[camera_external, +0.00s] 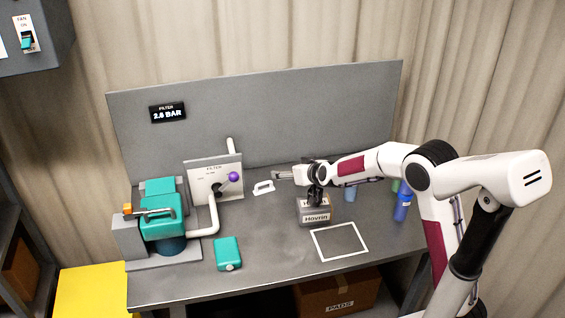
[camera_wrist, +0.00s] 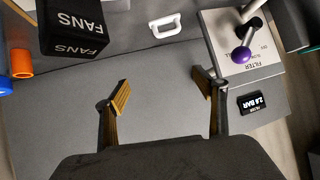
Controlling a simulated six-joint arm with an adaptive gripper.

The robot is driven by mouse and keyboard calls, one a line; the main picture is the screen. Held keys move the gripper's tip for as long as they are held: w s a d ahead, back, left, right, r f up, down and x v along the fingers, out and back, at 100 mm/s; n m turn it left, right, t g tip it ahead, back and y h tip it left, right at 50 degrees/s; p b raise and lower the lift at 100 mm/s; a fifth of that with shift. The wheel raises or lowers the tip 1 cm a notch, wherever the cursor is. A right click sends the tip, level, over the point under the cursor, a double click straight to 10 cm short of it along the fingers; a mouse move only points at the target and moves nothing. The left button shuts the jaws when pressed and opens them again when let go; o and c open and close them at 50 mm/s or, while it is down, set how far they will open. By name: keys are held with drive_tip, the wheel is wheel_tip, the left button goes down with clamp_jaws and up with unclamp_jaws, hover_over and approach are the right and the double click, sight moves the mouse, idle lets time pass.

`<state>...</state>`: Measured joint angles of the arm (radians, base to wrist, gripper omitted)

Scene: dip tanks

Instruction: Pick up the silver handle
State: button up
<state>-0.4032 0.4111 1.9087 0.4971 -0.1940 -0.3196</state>
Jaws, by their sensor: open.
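A pale, looped handle (camera_external: 263,187) lies on the table to the right of the filter panel; it looks white to silver. It also shows at the top middle of the wrist view (camera_wrist: 166,26). A thin grey bar (camera_external: 152,212) runs across the front of the teal unit at the left; I cannot tell which of the two is called silver. My gripper (camera_wrist: 162,88) is open and empty, its two yellow-padded fingers spread apart. The pale handle lies beyond the fingertips, not between them. In the external view the fingers are too small to make out clearly.
The filter panel (camera_external: 213,178) with a purple-knobbed lever (camera_external: 234,177) stands left of the pale handle. A Hovrin box (camera_external: 317,217) sits near my wrist. A black FANS box (camera_wrist: 74,28) and an orange cylinder (camera_wrist: 21,63) show at left in the wrist view. A teal container (camera_external: 228,253) lies in front.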

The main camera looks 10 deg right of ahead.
drive_tip(key=t+h, duration=0.1)
approach(264, 184)
drive_tip(key=x, duration=0.3)
drive_tip(key=shift+d+f, duration=0.15)
drive_tip(key=shift+f, duration=0.1)
drive_tip(key=shift+x, duration=1.25)
drive_tip(key=shift+w, duration=0.1)
drive_tip(key=shift+x, duration=2.5)
drive_tip(key=c, duration=1.3)
